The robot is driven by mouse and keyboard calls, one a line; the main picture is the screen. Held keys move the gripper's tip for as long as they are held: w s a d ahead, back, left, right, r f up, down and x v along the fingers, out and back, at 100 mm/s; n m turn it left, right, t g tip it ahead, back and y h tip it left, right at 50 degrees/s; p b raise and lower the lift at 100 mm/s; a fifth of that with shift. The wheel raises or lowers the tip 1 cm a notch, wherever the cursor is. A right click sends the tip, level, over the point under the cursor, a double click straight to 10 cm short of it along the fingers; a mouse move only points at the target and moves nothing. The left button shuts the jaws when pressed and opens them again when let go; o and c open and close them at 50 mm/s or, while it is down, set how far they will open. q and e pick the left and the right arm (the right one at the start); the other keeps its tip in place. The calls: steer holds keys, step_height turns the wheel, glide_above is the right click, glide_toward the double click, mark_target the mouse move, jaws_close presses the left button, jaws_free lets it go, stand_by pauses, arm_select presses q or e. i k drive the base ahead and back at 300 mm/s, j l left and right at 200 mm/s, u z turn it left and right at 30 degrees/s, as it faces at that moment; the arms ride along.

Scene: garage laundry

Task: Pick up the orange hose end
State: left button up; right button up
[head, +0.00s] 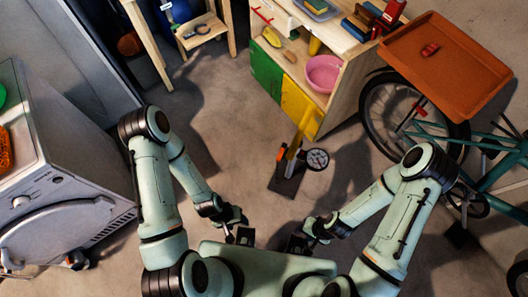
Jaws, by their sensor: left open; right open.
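A small orange piece (281,153), which looks like the orange hose end, is beside the yellow shaft of a floor pump (297,138). The pump has a round dial gauge (317,159) on its right and a dark base plate (287,182) on the floor. I cannot make out the hose. My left gripper (243,238) is open and empty, low and left of the pump. My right gripper (295,243) is open and empty, below the pump in the picture. Both are near my body and apart from the pump.
A wooden workbench (340,75) with green and yellow doors and a pink bowl (323,74) stands behind the pump. A bicycle (480,150) with an orange tray (445,62) is at right. A white washing machine (65,185) is at left. Concrete floor around the pump is clear.

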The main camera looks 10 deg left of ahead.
mark_target(284, 146)
steer(key=j+z, duration=0.65)
steer(key=j, duration=0.2)
steer(key=j+z, duration=0.35)
steer(key=k+j, duration=0.1)
steer(key=k, duration=0.3)
